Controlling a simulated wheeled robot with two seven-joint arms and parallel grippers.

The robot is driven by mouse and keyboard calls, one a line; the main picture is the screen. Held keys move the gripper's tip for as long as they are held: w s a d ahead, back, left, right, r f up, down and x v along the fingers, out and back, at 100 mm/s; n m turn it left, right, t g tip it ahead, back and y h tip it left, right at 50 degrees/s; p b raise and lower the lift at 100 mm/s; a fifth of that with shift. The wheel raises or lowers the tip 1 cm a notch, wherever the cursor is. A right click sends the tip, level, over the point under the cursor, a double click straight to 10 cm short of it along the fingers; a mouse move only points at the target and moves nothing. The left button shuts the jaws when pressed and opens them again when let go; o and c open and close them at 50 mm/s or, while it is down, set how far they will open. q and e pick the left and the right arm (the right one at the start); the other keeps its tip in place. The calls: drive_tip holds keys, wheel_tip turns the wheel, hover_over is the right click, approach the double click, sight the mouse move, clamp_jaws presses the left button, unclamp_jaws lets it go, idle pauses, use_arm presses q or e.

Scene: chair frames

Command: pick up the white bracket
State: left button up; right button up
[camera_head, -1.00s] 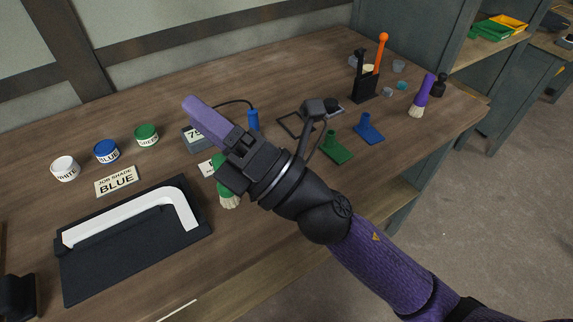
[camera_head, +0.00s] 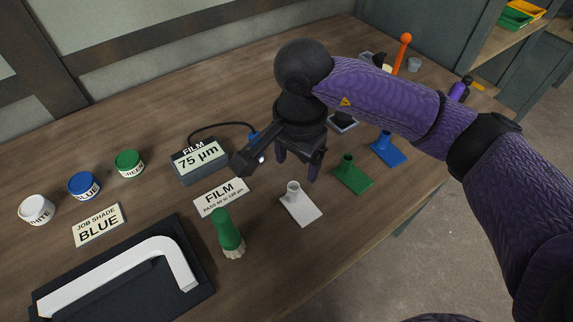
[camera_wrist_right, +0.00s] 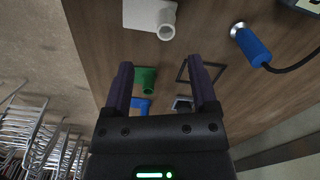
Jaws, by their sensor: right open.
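The white bracket (camera_head: 303,209), a flat plate with a short upright tube, lies on the wooden bench, near its front edge. In the wrist view the white bracket (camera_wrist_right: 150,14) is at the top edge, partly cut off, beyond my fingertips. My right gripper (camera_head: 298,167) points down, open and empty, just behind and above the bracket, apart from it. Its two purple fingers (camera_wrist_right: 160,62) are spread wide in the wrist view. My left gripper is not in view.
A green bracket (camera_head: 352,177) and a blue bracket (camera_head: 388,151) lie to the right. A green-handled brush (camera_head: 228,235) and a FILM card (camera_head: 221,197) are on the left. A film gauge (camera_head: 200,162) with a cable stands behind. A white curved frame (camera_head: 120,271) lies on a black tray.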

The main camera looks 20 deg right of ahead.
sight(295, 185)
drive_tip(key=shift+w+d, duration=0.1)
drive_tip(key=shift+w, duration=0.25)
drive_tip(key=f, duration=0.1)
drive_tip(key=f+b, duration=0.1)
drive_tip(key=f, duration=0.2)
drive_tip(key=shift+s+f, duration=0.25)
drive_tip(key=shift+f, duration=0.05)
drive_tip(key=f, duration=0.1)
drive_tip(key=f+b, duration=0.1)
drive_tip(key=f, duration=0.3)
drive_tip(key=shift+w+f+b, duration=0.15)
drive_tip(key=shift+w+b, duration=0.2)
drive_tip(key=shift+w, duration=0.05)
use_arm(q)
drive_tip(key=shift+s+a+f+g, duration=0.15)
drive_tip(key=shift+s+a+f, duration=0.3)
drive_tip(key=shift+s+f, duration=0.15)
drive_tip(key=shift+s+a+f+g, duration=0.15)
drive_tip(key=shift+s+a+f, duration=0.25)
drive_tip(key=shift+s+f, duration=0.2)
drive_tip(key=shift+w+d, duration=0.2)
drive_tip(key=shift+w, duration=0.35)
use_arm(e)
clamp_jaws()
